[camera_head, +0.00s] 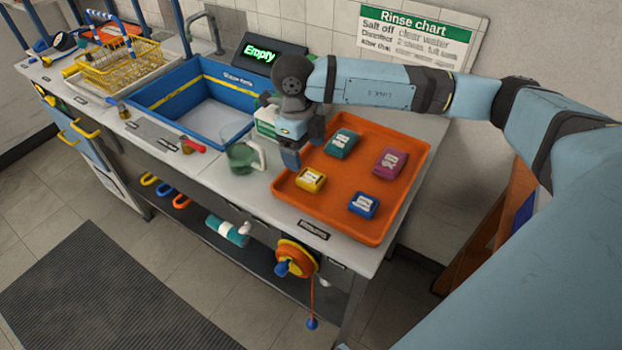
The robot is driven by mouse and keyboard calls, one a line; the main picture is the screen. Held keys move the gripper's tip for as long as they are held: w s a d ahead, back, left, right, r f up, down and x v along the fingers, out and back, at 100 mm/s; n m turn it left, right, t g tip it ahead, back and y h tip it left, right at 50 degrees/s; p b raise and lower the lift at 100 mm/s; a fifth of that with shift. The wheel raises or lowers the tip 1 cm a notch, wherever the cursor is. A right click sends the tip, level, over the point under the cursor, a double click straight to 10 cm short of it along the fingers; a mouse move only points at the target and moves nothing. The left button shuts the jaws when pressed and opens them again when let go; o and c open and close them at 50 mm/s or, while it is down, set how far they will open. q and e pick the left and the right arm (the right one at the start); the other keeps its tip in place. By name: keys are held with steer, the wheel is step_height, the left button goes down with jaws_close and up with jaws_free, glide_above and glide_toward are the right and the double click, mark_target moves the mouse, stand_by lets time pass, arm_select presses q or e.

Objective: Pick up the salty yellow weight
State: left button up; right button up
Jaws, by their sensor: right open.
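The yellow weight (311,180) lies in the orange tray (335,223), near the tray's left side, with a pale label on top. Whether it is salty is too small to tell. My right gripper (296,158) points down over the tray's left edge, just behind and above the yellow weight, apart from it. It is open, with nothing seen between its fingers. My left gripper is not in view.
A teal weight (341,144), a magenta weight (389,163) and a blue weight (363,205) share the tray. A green jug (244,158) stands left of my gripper. A blue basin (190,88) and a yellow wire basket (120,66) are farther left.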

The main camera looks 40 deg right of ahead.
mark_target(311, 176)
step_height(311, 176, down, 4)
steer(key=shift+s+d+r, duration=0.15)
steer(key=shift+r, duration=0.1)
steer(key=shift+s+d+f, duration=0.1)
steer(key=shift+d+f, duration=0.05)
steer(key=shift+f, duration=0.75)
steer(key=shift+d+f, duration=0.2)
steer(key=shift+f, duration=0.7)
steer(key=shift+s+d+f, duration=0.1)
steer(key=shift+d+f, duration=0.05)
steer(key=shift+f, duration=0.75)
steer(key=c, duration=1.2)
steer(key=shift+w+r, duration=0.1)
steer(key=shift+c, duration=0.7)
steer(key=shift+r, duration=0.1)
